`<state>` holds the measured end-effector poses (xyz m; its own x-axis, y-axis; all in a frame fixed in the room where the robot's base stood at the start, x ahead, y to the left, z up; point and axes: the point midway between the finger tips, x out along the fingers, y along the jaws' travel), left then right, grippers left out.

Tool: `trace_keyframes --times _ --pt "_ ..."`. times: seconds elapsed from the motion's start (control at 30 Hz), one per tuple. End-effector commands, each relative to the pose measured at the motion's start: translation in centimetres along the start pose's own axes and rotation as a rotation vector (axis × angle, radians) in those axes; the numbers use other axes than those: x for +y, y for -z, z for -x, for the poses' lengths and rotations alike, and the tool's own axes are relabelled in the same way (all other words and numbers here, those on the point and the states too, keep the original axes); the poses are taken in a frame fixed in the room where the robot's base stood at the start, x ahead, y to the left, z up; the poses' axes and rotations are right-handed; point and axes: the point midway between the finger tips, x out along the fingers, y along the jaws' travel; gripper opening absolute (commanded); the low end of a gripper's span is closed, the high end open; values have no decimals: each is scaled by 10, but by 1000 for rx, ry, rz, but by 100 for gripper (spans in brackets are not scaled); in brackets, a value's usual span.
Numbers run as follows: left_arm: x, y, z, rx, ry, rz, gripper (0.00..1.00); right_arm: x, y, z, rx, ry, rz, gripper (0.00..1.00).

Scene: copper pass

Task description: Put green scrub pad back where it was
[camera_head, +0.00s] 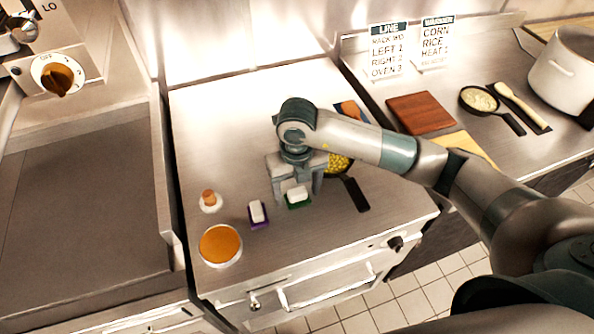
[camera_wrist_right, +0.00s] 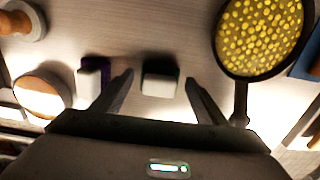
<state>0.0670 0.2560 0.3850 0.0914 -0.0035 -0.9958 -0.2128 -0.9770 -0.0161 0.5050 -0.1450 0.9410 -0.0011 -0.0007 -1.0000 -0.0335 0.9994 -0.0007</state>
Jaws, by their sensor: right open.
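The green scrub pad (camera_head: 297,197) lies on the steel counter with its white block on top. It also shows in the right wrist view (camera_wrist_right: 160,84), mostly as the white block with a dark green edge. My right gripper (camera_head: 296,197) is open above it, with one finger on each side in the head view. In the right wrist view the pad lies between and a little beyond the fingertips (camera_wrist_right: 159,77). I cannot tell how high the fingertips are. My left gripper is not in view.
A purple pad with a white block (camera_head: 258,213) sits close on the left. An orange-topped round container (camera_head: 220,245) and a wooden-knobbed white item (camera_head: 209,201) stand farther left. A pan of yellow corn (camera_head: 340,163) is close on the right, handle toward the front.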

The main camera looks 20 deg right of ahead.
Motion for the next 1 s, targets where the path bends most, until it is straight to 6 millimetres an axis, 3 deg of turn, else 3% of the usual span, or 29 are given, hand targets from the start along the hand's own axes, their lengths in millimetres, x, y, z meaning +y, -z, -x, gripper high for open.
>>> trace_keyframes --times 0.17,0.6,1.0 --pt "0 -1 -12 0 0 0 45 1 -1 18 -6 -2 2 66" --pt "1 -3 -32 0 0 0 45 0 -2 91 -6 0 0 66" --pt "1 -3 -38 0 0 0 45 0 0 116 -2 -1 1 66"
